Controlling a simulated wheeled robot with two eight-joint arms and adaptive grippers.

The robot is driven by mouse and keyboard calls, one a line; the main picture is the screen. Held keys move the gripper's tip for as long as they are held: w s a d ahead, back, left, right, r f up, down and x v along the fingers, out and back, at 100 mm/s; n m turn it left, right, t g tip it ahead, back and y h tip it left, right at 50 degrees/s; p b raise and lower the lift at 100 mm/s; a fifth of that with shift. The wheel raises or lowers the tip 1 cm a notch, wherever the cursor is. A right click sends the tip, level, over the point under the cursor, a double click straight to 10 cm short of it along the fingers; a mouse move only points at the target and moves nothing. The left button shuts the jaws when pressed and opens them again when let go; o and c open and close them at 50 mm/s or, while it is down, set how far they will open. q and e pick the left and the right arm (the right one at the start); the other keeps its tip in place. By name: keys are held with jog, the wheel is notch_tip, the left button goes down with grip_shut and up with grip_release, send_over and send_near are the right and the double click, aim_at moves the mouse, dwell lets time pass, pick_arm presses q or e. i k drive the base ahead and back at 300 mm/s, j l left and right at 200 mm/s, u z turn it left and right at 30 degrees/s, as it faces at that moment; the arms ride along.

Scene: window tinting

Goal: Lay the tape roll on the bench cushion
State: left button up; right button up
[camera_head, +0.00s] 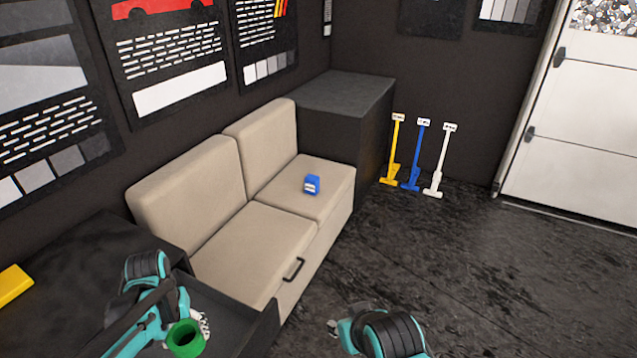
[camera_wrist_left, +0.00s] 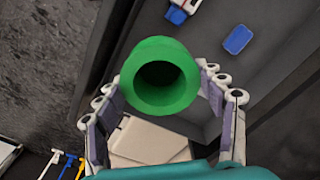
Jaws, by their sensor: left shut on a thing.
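The green tape roll (camera_head: 186,338) is held in my left gripper (camera_head: 190,325), low at the left of the head view. In the left wrist view the roll (camera_wrist_left: 160,78) sits between the two fingers of the gripper (camera_wrist_left: 160,95), its hole facing the camera. The bench cushion (camera_head: 250,255) is beige and lies beyond the gripper, apart from the roll. A beige part of the bench (camera_wrist_left: 148,142) also shows below the roll in the left wrist view. Part of my right arm shows at the bottom middle of the head view; its jaws are not clear.
A small blue object (camera_head: 311,184) lies on the far seat cushion. An open dark drawer (camera_head: 240,318) is beside my left gripper; blue items, one a flat piece (camera_wrist_left: 238,39), show in the wrist view. A dark cabinet (camera_head: 345,90) stands behind the bench. The near cushion is clear.

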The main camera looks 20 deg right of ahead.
aim_at(328, 174)
jog(key=i+l+z, duration=0.55)
jog(key=i+z, duration=0.2)
jog(key=i, duration=0.25)
jog(key=i+z, duration=0.4)
jog(key=i, duration=1.15)
jog(key=i+j+z, duration=0.1)
jog(key=i, duration=0.9)
